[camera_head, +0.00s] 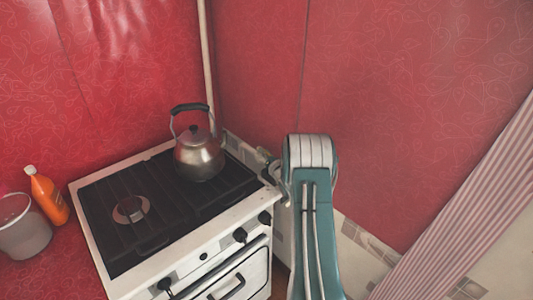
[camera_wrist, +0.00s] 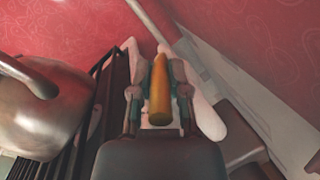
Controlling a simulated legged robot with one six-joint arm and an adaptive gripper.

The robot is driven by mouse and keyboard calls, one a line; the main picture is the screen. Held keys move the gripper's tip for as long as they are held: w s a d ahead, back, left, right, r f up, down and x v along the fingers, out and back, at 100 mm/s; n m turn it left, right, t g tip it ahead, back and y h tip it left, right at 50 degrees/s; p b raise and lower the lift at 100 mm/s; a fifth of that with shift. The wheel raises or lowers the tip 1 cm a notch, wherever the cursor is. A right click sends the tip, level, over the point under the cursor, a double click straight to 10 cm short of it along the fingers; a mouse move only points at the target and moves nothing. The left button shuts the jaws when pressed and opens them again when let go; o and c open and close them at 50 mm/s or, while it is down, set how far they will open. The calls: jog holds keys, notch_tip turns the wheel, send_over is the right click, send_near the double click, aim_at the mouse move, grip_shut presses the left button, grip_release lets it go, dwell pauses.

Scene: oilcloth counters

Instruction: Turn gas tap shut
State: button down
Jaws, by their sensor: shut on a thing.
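The gas tap shows in the wrist view as an orange-yellow lever handle (camera_wrist: 160,98). My gripper (camera_wrist: 159,88) is shut on it, with one finger on each side. The handle points away from the wrist, roughly in line with the fingers. A pale pipe (camera_wrist: 150,18) slants up the red wall just beyond it. In the head view my gripper (camera_head: 268,170) is at the stove's back right corner, partly hidden by my arm. I cannot make out the tap there.
A white stove (camera_head: 256,206) with a black grate stands in the corner. A metal kettle (camera_head: 199,157) sits on it, close to my gripper's left; it also shows large in the wrist view (camera_wrist: 35,110). An orange bottle (camera_head: 48,198) and a pail (camera_head: 22,232) stand left.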

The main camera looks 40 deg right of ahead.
jog(key=shift+w+a+m+g+h, duration=0.1)
jog(key=shift+a+m+g+h, duration=0.1)
jog(key=shift+m+h, duration=0.45)
jog(key=shift+a+m+g+h, duration=0.2)
jog(key=shift+m+h, duration=0.15)
jog(key=shift+h, duration=0.5)
jog(key=c, duration=0.6)
grip_release()
jog(key=shift+f, duration=0.1)
jog(key=v, duration=1.2)
